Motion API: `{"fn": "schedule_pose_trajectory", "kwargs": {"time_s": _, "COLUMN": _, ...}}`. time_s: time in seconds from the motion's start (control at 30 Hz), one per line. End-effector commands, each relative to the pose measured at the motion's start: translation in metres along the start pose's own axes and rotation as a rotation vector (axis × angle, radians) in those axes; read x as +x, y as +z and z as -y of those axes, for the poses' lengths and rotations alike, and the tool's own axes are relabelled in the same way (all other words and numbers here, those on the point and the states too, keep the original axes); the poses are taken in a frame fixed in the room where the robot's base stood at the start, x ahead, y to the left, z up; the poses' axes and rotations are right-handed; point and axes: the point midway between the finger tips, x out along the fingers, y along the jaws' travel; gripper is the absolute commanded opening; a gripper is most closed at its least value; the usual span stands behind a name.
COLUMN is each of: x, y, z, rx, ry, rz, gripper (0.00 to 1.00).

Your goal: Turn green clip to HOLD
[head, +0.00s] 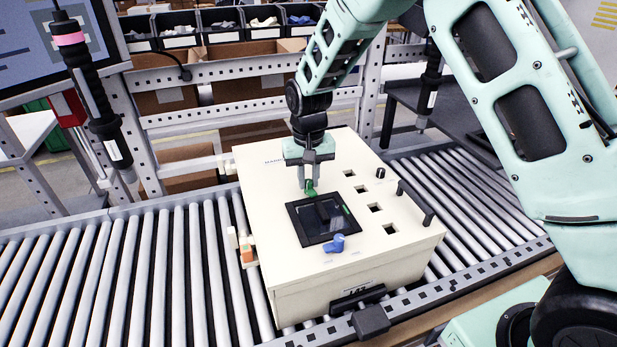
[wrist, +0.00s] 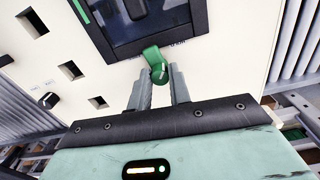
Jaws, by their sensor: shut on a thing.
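The green clip (head: 311,188) sits at the far edge of the black-framed window (head: 324,220) on top of a cream box (head: 270,185). In the wrist view the green clip (wrist: 155,62) has a round pivot end and a tab that lies over the window frame (wrist: 185,47). My gripper (head: 309,186) points down at the clip and is shut on it. In the wrist view both fingers (wrist: 160,78) flank its round end. A label beside the clip is partly covered and I cannot read it.
A blue clip (head: 335,243) sits at the window's near edge. Square holes, a black knob (head: 381,172) and a black handle (head: 416,203) are on the box's right side. The box rests on a roller conveyor (head: 130,260). A screwdriver (head: 95,100) hangs at left.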

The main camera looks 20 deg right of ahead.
Motion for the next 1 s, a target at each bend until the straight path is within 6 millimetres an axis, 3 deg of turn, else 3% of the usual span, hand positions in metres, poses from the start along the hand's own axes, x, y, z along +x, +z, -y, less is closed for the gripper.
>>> {"fn": "schedule_pose_trajectory", "kwargs": {"time_s": 0.3, "x": -0.0007, "y": -0.0007, "z": 0.0002, "rx": 0.128, "ry": -0.001, "rz": -0.002, "gripper": 0.00}}
{"fn": "schedule_pose_trajectory", "kwargs": {"time_s": 0.87, "x": -0.0007, "y": -0.0008, "z": 0.0002, "rx": 0.158, "ry": -0.001, "rz": -0.002, "gripper": 0.00}}
{"fn": "schedule_pose_trajectory", "kwargs": {"time_s": 0.9, "x": -0.0007, "y": -0.0008, "z": 0.0002, "rx": 0.158, "ry": -0.001, "rz": -0.002, "gripper": 0.25}}
{"fn": "schedule_pose_trajectory", "kwargs": {"time_s": 0.97, "x": -0.0006, "y": -0.0007, "z": 0.0002, "rx": 0.158, "ry": -0.001, "rz": -0.002, "gripper": 0.41}}
{"fn": "schedule_pose_trajectory", "kwargs": {"time_s": 1.0, "x": -0.0006, "y": -0.0007, "z": 0.0001, "rx": 0.157, "ry": -0.001, "rz": -0.002, "gripper": 0.41}}
